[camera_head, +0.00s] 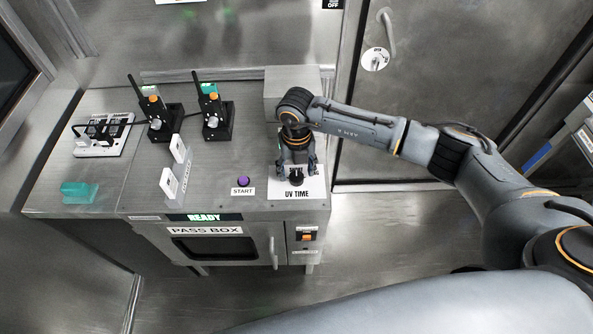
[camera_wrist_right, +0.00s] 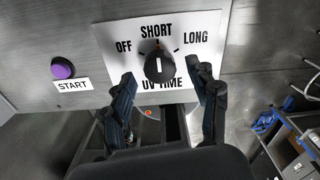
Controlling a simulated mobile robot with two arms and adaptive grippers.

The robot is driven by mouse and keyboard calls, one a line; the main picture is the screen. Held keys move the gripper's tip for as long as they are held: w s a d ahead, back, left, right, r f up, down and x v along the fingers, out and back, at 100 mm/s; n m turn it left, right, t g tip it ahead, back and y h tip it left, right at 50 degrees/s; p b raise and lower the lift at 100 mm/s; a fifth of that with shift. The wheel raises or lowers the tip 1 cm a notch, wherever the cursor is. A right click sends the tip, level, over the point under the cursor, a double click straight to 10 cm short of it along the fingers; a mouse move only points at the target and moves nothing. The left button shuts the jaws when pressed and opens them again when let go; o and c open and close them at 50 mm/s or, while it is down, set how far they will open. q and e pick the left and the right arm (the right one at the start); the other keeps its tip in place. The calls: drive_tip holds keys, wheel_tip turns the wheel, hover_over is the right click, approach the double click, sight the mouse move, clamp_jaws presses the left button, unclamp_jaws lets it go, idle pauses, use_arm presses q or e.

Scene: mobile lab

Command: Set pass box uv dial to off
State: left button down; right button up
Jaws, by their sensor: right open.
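The black UV TIME dial (camera_head: 296,178) sits on a white label plate (camera_head: 311,189) at the right of the pass box top. In the right wrist view the dial (camera_wrist_right: 158,68) has a white line that appears to point up at SHORT. OFF is printed to its left and LONG to its right. My right gripper (camera_head: 297,169) is open just above the dial. In the right wrist view its two fingers (camera_wrist_right: 166,82) stand on either side of the dial with gaps between; contact is not visible. My left gripper is not in view.
A purple START button (camera_head: 242,181) is left of the dial. The pass box (camera_head: 215,246) has a READY display (camera_head: 204,217) on its front. Two radios in chargers (camera_head: 212,120), white cards (camera_head: 172,180) and a teal block (camera_head: 79,192) stand to the left. A grey box (camera_head: 290,82) is behind.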

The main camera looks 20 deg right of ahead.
drive_tip(key=shift+f, duration=1.1)
drive_tip(key=c, duration=1.2)
